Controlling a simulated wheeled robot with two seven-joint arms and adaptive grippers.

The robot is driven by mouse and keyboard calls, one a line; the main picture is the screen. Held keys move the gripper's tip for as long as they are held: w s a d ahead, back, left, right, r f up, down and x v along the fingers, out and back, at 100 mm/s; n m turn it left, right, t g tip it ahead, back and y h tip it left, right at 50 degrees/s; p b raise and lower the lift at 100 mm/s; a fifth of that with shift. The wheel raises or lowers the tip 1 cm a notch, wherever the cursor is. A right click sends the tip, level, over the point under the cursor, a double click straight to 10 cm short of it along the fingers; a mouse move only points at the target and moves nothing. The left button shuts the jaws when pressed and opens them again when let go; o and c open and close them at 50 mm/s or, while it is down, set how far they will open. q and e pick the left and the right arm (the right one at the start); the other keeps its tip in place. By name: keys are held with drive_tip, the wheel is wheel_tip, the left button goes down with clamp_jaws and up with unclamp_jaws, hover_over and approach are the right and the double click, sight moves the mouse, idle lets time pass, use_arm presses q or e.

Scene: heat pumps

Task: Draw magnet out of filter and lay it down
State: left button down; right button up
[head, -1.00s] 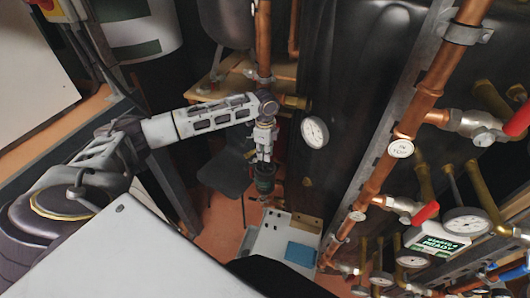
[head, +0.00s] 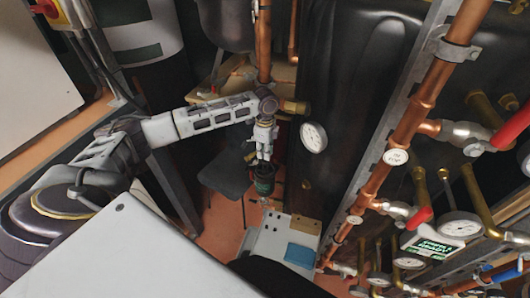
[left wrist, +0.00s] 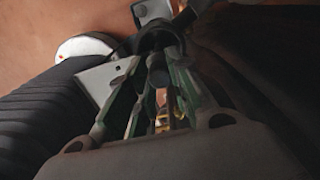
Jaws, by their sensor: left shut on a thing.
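My left gripper (head: 263,157) points down at the dark green, cup-like filter (head: 264,184), just left of the black tank. The gripper is shut on a small part at the filter's top, which I take to be the magnet. The fingers and the filter hide most of it in the head view. In the left wrist view the fingers (left wrist: 158,75) converge at a dark round collar (left wrist: 160,35). I cannot tell how far the magnet is out of the filter. My right gripper is not in view.
A pale metal surface (head: 268,240) with a blue pad (head: 300,255) and a brown block (head: 304,224) lies below the filter. A gauge (head: 313,137) stands close right of the gripper. Copper pipes (head: 400,145) with valves run down the right. A dark chair (head: 226,178) stands behind.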

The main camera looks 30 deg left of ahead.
use_arm(q)
drive_tip(key=shift+r, duration=0.6)
drive_tip(key=shift+r, duration=0.1)
drive_tip(key=shift+r, duration=2.6)
drive_tip(key=shift+r, duration=0.1)
